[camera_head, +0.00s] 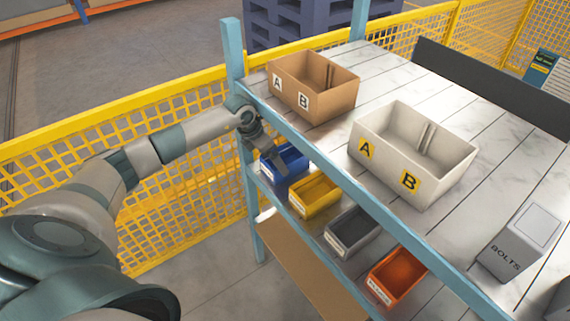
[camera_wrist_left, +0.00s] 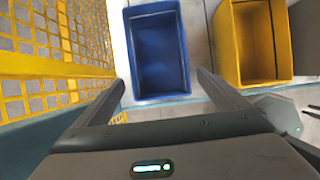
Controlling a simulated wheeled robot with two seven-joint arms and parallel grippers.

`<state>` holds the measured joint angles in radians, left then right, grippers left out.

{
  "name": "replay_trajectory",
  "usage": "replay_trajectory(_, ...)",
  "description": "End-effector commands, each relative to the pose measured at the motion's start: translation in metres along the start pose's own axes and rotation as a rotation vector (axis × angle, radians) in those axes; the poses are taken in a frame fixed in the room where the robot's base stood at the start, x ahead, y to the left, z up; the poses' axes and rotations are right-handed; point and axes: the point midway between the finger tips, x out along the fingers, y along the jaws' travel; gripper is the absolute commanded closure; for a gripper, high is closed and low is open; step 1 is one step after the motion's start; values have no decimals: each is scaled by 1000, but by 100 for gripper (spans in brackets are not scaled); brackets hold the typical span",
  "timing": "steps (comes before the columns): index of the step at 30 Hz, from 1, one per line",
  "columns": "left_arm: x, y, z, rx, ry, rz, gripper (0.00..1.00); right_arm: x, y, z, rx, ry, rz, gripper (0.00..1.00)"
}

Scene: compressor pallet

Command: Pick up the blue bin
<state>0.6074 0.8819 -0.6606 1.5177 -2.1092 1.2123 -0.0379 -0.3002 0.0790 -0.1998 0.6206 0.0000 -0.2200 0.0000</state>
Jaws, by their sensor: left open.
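The blue bin (camera_head: 285,162) stands on the lower shelf at its left end, beside the yellow bin. My left arm reaches in from the left, and its left gripper (camera_head: 272,158) is at the blue bin, partly covering it. In the left wrist view the blue bin (camera_wrist_left: 158,50) looks empty and lies ahead, between the lines of the two open fingers. The left gripper (camera_wrist_left: 160,88) holds nothing. Its fingertips are near the bin's near edge; I cannot tell if they touch it.
The yellow bin (camera_head: 315,194) is close right of the blue one, then a grey bin (camera_head: 352,232) and an orange bin (camera_head: 397,275). A blue shelf post (camera_head: 233,60) and yellow mesh fence (camera_head: 190,100) are close to my arm. Brown (camera_head: 335,98) and white (camera_head: 385,130) boxes stand above.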

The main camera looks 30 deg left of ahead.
Motion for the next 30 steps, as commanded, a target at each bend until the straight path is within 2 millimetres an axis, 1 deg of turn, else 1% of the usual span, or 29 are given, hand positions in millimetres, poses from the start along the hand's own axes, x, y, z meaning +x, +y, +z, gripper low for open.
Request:
replay_trajectory(2, 1, -2, 8, 0, -1, -3, 6, -4, 0, 0, 0, 0, 0, 69)
replay_trajectory(3, 7, -2, 6, -2, 2, -3, 6, -7, 0, 0, 0, 0, 0, 69)
replay_trajectory(9, 34, -2, 6, -1, 1, -3, 6, -16, 0, -1, 0, 0, 0, 69)
replay_trajectory(15, 50, -1, 5, 1, 0, 0, 6, -20, 0, -2, -1, 0, 0, 69)
replay_trajectory(30, 52, -1, 5, 1, 0, 1, 6, -19, 1, -1, -1, -1, 1, 69)
